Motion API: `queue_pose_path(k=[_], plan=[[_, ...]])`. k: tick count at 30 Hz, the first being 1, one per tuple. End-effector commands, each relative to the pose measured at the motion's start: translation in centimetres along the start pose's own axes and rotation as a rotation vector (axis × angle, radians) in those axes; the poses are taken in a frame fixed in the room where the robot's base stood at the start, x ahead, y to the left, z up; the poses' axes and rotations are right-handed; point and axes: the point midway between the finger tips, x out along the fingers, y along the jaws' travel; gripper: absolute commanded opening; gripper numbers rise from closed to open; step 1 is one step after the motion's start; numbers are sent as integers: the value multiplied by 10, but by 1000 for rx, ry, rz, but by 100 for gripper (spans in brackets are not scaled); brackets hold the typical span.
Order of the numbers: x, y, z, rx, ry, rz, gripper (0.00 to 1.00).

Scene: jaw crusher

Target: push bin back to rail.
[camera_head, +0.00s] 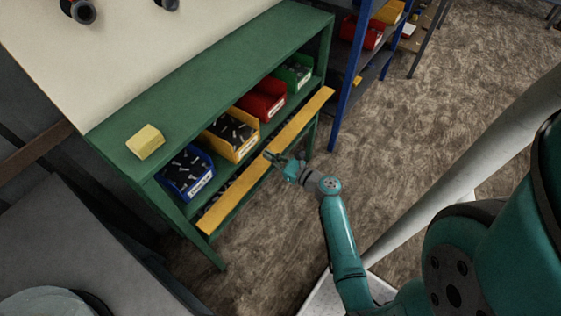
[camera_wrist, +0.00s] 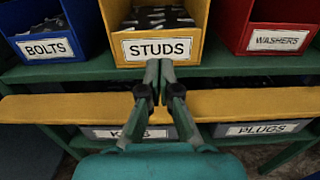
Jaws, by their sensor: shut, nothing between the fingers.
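The yellow bin labelled STUDS (camera_head: 236,145) holds dark studs and stands on the green bench's upper shelf, between the blue and red bins. Its front appears to stick out slightly past its neighbours. In the wrist view its labelled front (camera_wrist: 160,50) is straight ahead. The long yellow rail (camera_head: 245,181) runs along the shelf front, below the bins. My gripper (camera_head: 270,156) is shut and empty, reaching over the rail at the STUDS bin. Its fingertips (camera_wrist: 159,66) overlap the lower edge of the bin's front; I cannot tell whether they touch.
The blue BOLTS bin (camera_wrist: 45,42) is left, the red WASHERS bin (camera_wrist: 277,38) right, and a green bin (camera_head: 293,72) beyond. Grey bins, one labelled PLUGS (camera_wrist: 262,129), sit below behind the rail. A yellow block (camera_head: 146,142) lies on the bench top. Open floor (camera_head: 400,130) lies right.

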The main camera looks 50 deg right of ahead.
Motion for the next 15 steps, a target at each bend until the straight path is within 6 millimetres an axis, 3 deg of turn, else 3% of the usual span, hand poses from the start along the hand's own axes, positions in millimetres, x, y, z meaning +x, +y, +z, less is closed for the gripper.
queue_pose_path(k=[6, 15], plan=[[39, 1, 0, 0, 0, 3, 0], [64, 0, 0, -1, 0, 0, 0]])
